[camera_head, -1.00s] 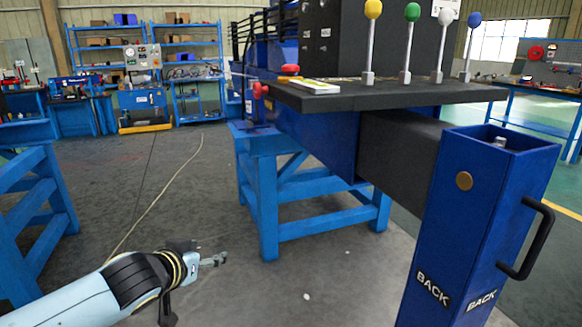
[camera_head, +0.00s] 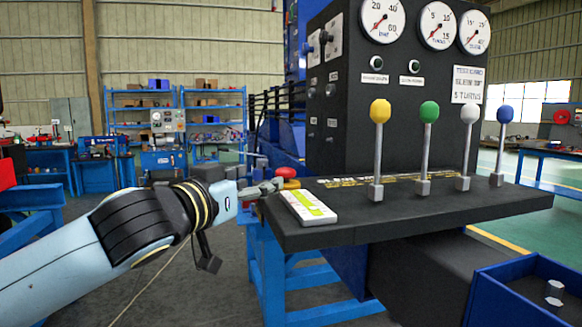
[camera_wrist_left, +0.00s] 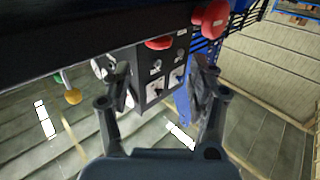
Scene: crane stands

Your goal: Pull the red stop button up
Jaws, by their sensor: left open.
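A red mushroom-shaped button (camera_head: 287,172) with an orange-yellow base sits at the left end of the black control shelf. There, one red knob (camera_wrist_left: 210,18) is above the right finger, and another red part (camera_wrist_left: 158,43) peeks past the dark shelf edge. My right gripper is not in view.
The black shelf (camera_head: 400,218) carries a white and yellow-green plate (camera_head: 308,207) and levers with yellow (camera_head: 380,111), green (camera_head: 429,112), white (camera_head: 470,112) and blue (camera_head: 505,114) knobs. A black gauge panel (camera_head: 345,120) rises behind. Open floor lies left of the blue stand (camera_head: 265,270).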

